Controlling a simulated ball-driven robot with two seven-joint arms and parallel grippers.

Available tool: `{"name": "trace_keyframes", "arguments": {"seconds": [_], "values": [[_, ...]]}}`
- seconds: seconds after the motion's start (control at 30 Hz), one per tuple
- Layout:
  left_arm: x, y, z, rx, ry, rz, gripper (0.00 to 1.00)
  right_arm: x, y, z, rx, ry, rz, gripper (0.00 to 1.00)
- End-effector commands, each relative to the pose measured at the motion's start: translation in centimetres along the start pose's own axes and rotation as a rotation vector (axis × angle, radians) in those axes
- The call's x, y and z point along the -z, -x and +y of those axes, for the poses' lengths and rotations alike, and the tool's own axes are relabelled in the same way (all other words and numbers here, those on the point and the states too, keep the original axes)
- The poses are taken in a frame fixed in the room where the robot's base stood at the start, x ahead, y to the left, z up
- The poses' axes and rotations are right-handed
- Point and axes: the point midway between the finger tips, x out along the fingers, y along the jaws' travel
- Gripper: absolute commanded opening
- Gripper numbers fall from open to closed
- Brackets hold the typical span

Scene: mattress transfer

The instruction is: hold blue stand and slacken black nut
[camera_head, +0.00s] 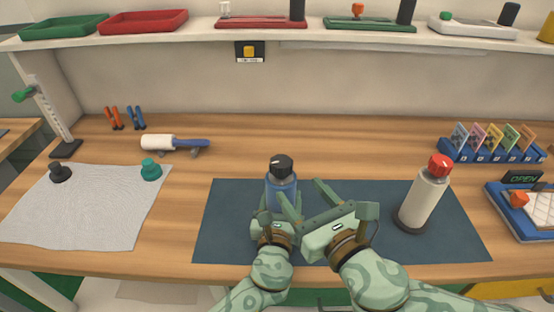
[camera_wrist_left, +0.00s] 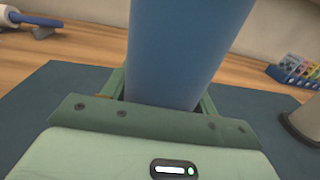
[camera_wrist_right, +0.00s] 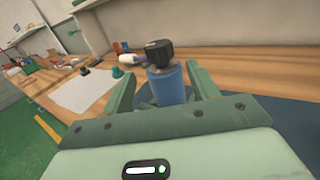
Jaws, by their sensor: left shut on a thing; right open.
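The blue stand (camera_head: 282,192) is an upright cylinder on the dark mat, with the black nut (camera_head: 281,167) on its top. My left gripper (camera_head: 279,212) is shut around the lower part of the stand. The left wrist view shows the blue cylinder (camera_wrist_left: 185,50) between its fingers; the nut is out of that view. My right gripper (camera_head: 301,188) is open, just right of the stand, its fingers pointing towards it. In the right wrist view the nut (camera_wrist_right: 159,53) and stand (camera_wrist_right: 168,86) show between and beyond the open fingers, apart from them.
A cream bottle with a red top (camera_head: 424,198) stands on the dark mat (camera_head: 225,225) to the right. A grey cloth (camera_head: 85,210) with a black and a green knob lies left. A roller (camera_head: 170,143) lies behind. Blue card racks (camera_head: 490,152) stand far right.

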Motion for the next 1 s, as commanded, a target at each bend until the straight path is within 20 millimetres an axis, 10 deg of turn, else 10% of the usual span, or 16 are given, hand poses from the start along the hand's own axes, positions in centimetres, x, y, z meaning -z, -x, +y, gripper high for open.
{"name": "trace_keyframes", "arguments": {"seconds": [0.43, 0.87, 1.0], "values": [[-0.3, -0.1, 0.0, 0.0, 0.001, -0.005, 0.04, -0.2, -9.1, 0.0, 0.0, 0.004, -0.004, 0.59], [-0.3, -0.1, 0.0, 0.0, 0.001, -0.005, 0.04, -0.2, -10.8, 0.0, -0.001, 0.004, -0.004, 0.59], [-0.3, -0.1, 0.0, 0.0, 0.001, -0.005, 0.04, -0.2, -10.8, 0.0, 0.0, 0.004, -0.004, 0.29]]}}
